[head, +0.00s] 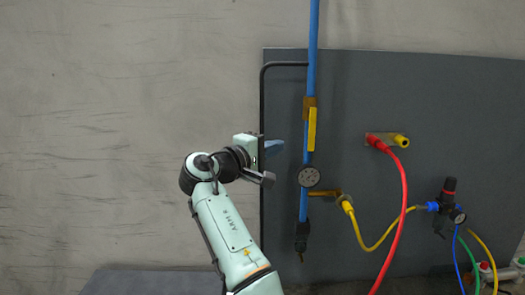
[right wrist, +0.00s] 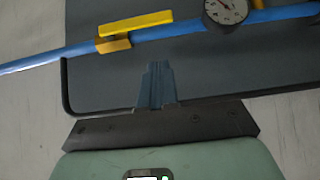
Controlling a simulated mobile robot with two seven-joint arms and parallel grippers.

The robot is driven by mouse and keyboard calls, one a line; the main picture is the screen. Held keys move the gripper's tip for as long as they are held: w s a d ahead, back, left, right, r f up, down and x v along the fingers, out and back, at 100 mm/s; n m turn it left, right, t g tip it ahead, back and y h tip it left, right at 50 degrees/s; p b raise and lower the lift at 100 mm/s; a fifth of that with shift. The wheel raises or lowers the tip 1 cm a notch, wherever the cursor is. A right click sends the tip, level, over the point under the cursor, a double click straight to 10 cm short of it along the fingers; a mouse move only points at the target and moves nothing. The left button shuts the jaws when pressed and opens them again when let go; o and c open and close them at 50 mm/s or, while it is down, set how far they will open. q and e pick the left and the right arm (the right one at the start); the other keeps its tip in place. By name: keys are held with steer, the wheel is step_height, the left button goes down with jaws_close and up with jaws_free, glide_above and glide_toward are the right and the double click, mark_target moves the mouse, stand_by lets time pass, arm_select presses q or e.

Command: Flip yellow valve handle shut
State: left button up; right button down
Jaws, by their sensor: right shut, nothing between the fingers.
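The yellow valve handle (head: 312,130) lies along the vertical blue pipe (head: 313,40), just below a brass valve body (head: 309,103). In the right wrist view the handle (right wrist: 137,23) runs roughly parallel to the pipe (right wrist: 165,33), starting at the valve body (right wrist: 113,43). My right gripper (head: 275,146) is left of the handle, near its lower end in the head view, and apart from it. Its blue fingers are shut with nothing between them, also in the right wrist view (right wrist: 158,68). My left gripper is not in view.
A round gauge (head: 309,177) sits on the pipe below the handle. A black tube frame (head: 262,100) runs along the left of the grey panel (head: 360,80). Red (head: 403,215) and yellow (head: 370,247) hoses hang at the right. A regulator (head: 447,200) stands farther right.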

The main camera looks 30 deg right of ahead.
mark_target(311, 129)
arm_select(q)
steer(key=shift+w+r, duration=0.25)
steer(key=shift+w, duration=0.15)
arm_select(e)
steer(key=d, duration=0.6)
steer(key=shift+s+d, duration=0.25)
steer(key=shift+s, duration=0.15)
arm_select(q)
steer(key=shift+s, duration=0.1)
